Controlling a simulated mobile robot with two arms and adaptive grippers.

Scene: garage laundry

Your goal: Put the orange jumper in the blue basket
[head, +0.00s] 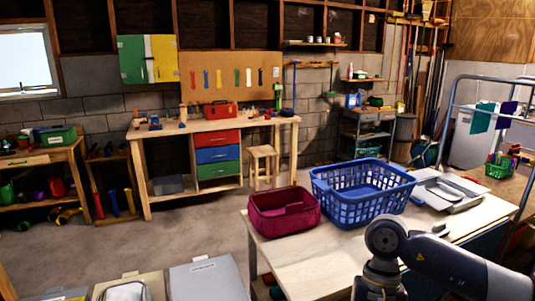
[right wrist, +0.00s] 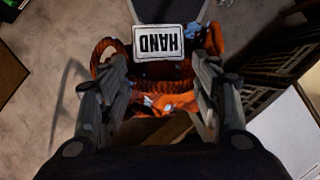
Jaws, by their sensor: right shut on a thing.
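The blue basket (head: 360,192) stands upright on the pale wooden table, with its openwork sides showing; it looks empty. In the right wrist view, my right gripper (right wrist: 162,78) is shut on the orange jumper (right wrist: 172,102), a bunched orange cloth with dark and pale patches. Cloth bulges out past both fingers. In the head view, my right arm comes in at the lower right, in front of the table; its gripper and the jumper are out of that view. My left gripper is in neither view.
A maroon fabric bin (head: 284,212) stands left of the basket, close to it. A grey-white flat item (head: 446,190) lies right of the basket. Grey hampers (head: 208,280) stand at lower left. A white label reading HAND (right wrist: 160,41) is beyond the jumper.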

